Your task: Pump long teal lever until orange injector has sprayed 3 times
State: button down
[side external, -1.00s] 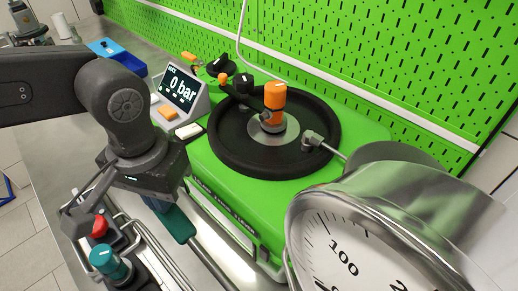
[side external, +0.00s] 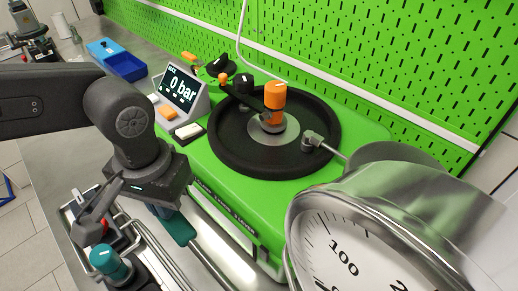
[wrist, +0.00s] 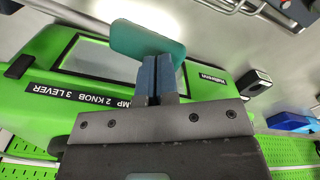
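The long teal lever's handle (side external: 180,229) shows just below my gripper, low left of the green testbench (side external: 235,200). In the wrist view the teal handle (wrist: 147,42) lies at the tips of my gripper's blue-grey fingers (wrist: 160,72). The fingers are together with no visible gap; contact with the handle looks likely, but I cannot tell for sure. The fingertips are mostly hidden in the side view. The orange injector (side external: 274,106) stands upright over the grey disc (side external: 273,135) in the round black basin (side external: 235,158). No spray is visible.
A display (side external: 182,88) reads 0 bar. A large pressure gauge (side external: 370,245) fills the lower right. A teal cap (side external: 108,261) and metal rails stand near my gripper. A blue bin (side external: 122,62) lies behind, and a green pegboard wall (side external: 380,60) closes the back.

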jog(key=shift+w+a+f, duration=0.1)
jog(key=shift+a+f, duration=0.05)
jog(key=shift+f, duration=1.1)
jog(key=shift+w+a+f, duration=0.1)
jog(key=shift+f, duration=1.15)
jog(key=shift+s+d+r, duration=0.1)
jog(key=shift+r, duration=1.1)
jog(key=shift+s+d+r, duration=0.1)
jog(key=shift+d+r, duration=0.05)
jog(key=shift+r, duration=1.1)
jog(key=shift+s+d+r, duration=0.1)
jog(key=shift+r, duration=1.1)
jog(key=shift+w+a+f, duration=0.1)
jog(key=shift+f, duration=1.15)
jog(key=shift+w+a+f, duration=0.1)
jog(key=shift+a+f, duration=0.05)
jog(key=shift+f, duration=1.05)
jog(key=shift+w+a+f, duration=0.1)
jog(key=shift+f, duration=1.15)
jog(key=shift+s+d+r, duration=0.1)
jog(key=shift+r, duration=1.15)
jog(key=shift+s+d+r, duration=0.1)
jog(key=shift+d+r, duration=0.05)
jog(key=shift+r, duration=1.1)
jog(key=shift+s+d+r, duration=0.1)
jog(key=shift+r, duration=1.15)
jog(key=shift+r, duration=3)
